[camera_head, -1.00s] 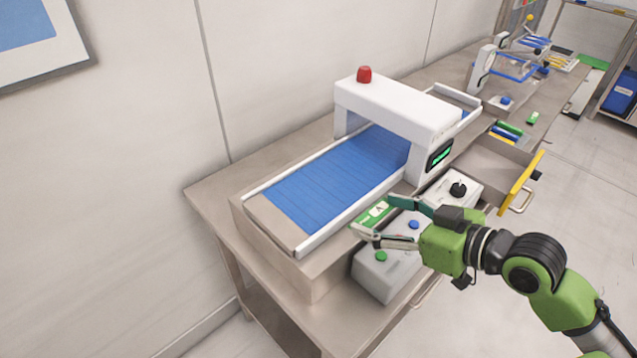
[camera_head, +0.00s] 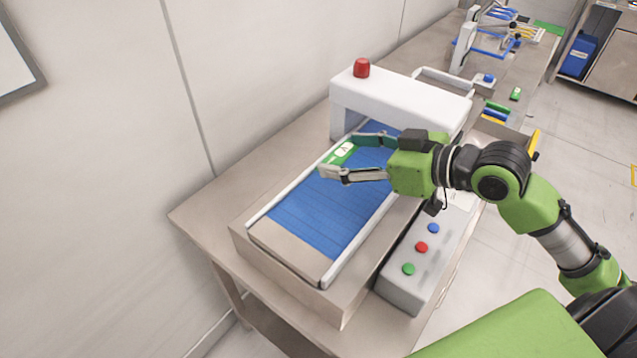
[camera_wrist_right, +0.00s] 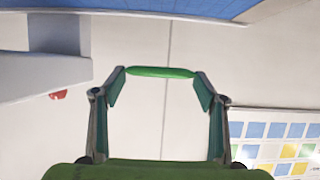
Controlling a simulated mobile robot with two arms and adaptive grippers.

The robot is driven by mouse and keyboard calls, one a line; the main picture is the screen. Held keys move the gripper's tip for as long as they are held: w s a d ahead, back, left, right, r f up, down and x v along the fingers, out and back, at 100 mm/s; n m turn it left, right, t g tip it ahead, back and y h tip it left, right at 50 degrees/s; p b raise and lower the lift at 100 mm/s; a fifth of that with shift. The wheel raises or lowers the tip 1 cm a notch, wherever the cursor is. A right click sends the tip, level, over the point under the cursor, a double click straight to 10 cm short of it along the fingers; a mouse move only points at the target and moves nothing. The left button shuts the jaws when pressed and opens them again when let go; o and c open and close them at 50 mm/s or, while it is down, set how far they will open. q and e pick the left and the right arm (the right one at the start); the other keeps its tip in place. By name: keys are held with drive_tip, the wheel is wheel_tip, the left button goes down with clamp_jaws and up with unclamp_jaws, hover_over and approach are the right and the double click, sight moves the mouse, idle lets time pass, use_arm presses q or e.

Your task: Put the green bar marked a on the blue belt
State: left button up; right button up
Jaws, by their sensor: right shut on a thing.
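The green bar marked A (camera_head: 343,153) is held between the fingertips of my right gripper (camera_head: 345,156). In the head view it appears over the blue belt (camera_head: 310,217), near the white arch. The right wrist view shows the bar edge-on (camera_wrist_right: 162,72) between both fingers of the right gripper (camera_wrist_right: 162,82). A strip of the blue belt (camera_wrist_right: 150,6) runs along the top of that view. Whether the bar touches the belt is hard to tell. My left gripper is in neither current view.
A white arch (camera_head: 400,100) with a red lamp (camera_head: 361,68) spans the belt. A control box (camera_head: 418,265) with several buttons stands in front of it. The belt's near-left part is clear.

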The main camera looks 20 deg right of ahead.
sight(346, 201)
drive_tip(key=f, duration=0.3)
drive_tip(key=shift+w+a, duration=0.15)
drive_tip(key=shift+a, duration=0.05)
drive_tip(key=shift+s+d+f, duration=0.2)
drive_tip(key=shift+s+f, duration=0.1)
drive_tip(key=shift+f, duration=0.3)
drive_tip(key=shift+s+d+f, duration=0.2)
drive_tip(key=shift+s+f, duration=0.05)
drive_tip(key=shift+f, duration=0.6)
drive_tip(key=f, duration=0.4)
drive_tip(key=shift+w+a+p, duration=0.2)
drive_tip(key=shift+p, duration=0.15)
drive_tip(key=shift+d, duration=0.1)
drive_tip(key=shift+f, duration=0.15)
drive_tip(key=o, duration=1)
use_arm(q)
drive_tip(key=shift+s+d+r, duration=0.3)
drive_tip(key=shift+s, duration=0.15)
use_arm(e)
drive_tip(key=shift+o, duration=0.2)
use_arm(q)
drive_tip(key=shift+s, duration=0.15)
